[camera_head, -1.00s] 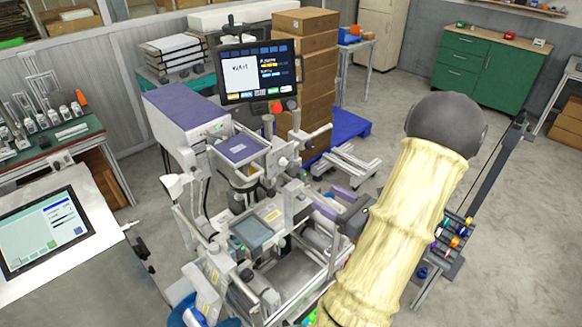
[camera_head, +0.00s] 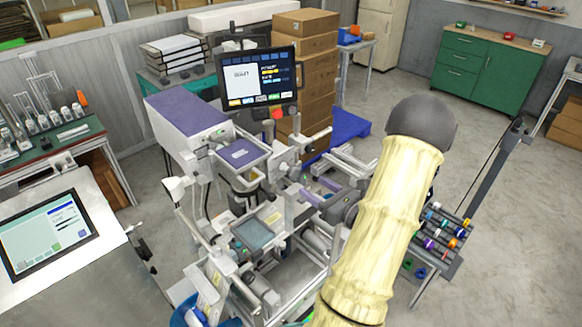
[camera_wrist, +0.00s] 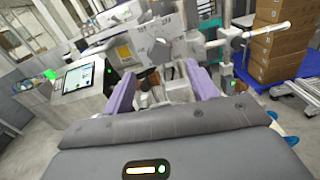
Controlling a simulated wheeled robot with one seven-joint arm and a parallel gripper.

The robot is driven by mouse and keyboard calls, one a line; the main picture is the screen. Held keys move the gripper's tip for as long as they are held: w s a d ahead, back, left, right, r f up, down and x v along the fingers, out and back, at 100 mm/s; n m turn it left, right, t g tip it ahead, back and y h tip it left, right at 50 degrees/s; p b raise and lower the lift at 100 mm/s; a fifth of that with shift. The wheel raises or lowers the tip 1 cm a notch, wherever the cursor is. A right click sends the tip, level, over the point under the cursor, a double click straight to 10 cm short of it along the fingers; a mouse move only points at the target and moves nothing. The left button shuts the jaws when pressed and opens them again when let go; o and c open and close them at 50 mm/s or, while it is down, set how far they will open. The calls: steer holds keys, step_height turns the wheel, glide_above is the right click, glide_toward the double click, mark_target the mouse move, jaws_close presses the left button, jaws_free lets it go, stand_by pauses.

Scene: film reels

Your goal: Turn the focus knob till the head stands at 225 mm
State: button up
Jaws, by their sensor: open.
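A pale grey and purple machine (camera_head: 190,120) fills the middle of the head view, with posts, rods and several small knobs. Dark round knobs (camera_head: 270,300) show low on its front; I cannot tell which is the focus knob. No millimetre scale is readable, so the head's height cannot be read. My gripper (camera_head: 309,187) is at the machine's right side, partly hidden by my arm. In the wrist view my gripper (camera_wrist: 162,74) is open, its two purple fingers apart with nothing clearly held. A pale block with round fittings (camera_wrist: 155,48) lies beyond the fingertips.
A monitor (camera_head: 257,76) with a red button stands above the machine. Stacked cardboard boxes (camera_head: 305,62) and a blue pallet (camera_head: 347,127) are behind it. A rack of coloured spools (camera_head: 440,240) stands right of my arm. A tablet (camera_head: 45,237) lies at left.

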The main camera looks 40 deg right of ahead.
mark_target(296, 174)
steer(key=w+p, duration=0.1)
steer(key=w, duration=0.2)
steer(key=w+p, duration=0.1)
steer(key=w, duration=0.2)
steer(key=w+p, duration=0.1)
steer(key=w, duration=0.2)
steer(key=shift+a+r, duration=0.15)
steer(key=shift+a, duration=0.25)
steer(key=shift+w+p, duration=0.35)
steer(key=shift+w, duration=0.25)
steer(key=shift+f, duration=0.2)
steer(key=c, duration=1)
